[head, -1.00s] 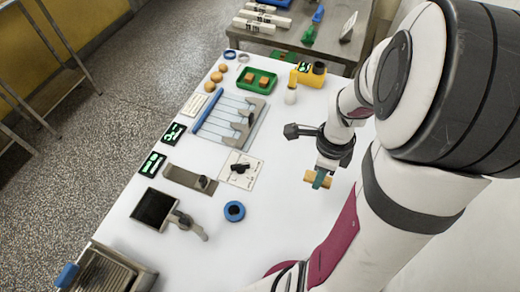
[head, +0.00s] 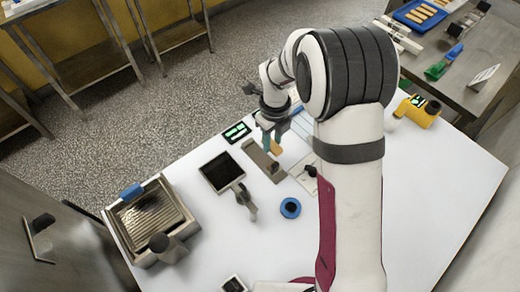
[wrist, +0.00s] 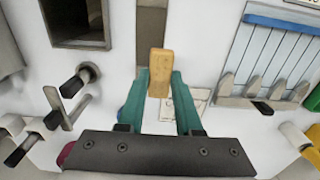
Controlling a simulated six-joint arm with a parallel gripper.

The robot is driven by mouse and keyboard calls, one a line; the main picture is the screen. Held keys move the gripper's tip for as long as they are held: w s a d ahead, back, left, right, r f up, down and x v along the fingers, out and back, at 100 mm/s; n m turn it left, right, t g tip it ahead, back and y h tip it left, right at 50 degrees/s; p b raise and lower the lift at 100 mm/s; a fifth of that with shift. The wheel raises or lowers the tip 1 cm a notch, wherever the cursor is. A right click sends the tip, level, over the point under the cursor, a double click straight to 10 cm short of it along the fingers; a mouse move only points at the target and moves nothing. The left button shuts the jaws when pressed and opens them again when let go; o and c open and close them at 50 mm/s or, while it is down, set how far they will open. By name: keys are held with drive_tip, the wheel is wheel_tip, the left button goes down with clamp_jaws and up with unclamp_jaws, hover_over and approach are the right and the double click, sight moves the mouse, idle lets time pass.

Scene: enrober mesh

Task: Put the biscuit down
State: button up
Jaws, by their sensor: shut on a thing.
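My gripper (head: 272,136) is shut on a tan, oblong biscuit (wrist: 158,66). In the wrist view the biscuit stands out between the two teal fingers and beyond their tips. In the head view the biscuit (head: 275,148) shows below the fingers, in front of the brown-grey plate (head: 258,157). It appears held above the table; the exact height is hard to tell. A ribbed metal mesh unit (head: 148,212) with a blue part sits at the table's left edge, apart from the gripper.
A dark square pan (head: 221,171) with a handle lies left of the gripper. A blue ring (head: 290,208) lies nearer. A digital display (head: 236,131) is behind. In the wrist view, a blue-barred rack (wrist: 265,55) stands right. The white table's front is mostly clear.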

sight(259, 156)
drive_tip(key=a, duration=0.1)
drive_tip(key=a+f, duration=0.2)
drive_tip(key=shift+w+a, duration=0.1)
drive_tip(key=shift+w, duration=0.2)
wheel_tip(259, 156, down, 4)
drive_tip(key=shift+a+f, duration=0.1)
drive_tip(key=shift+a, duration=0.05)
drive_tip(key=shift+f, duration=0.1)
drive_tip(key=o, duration=1)
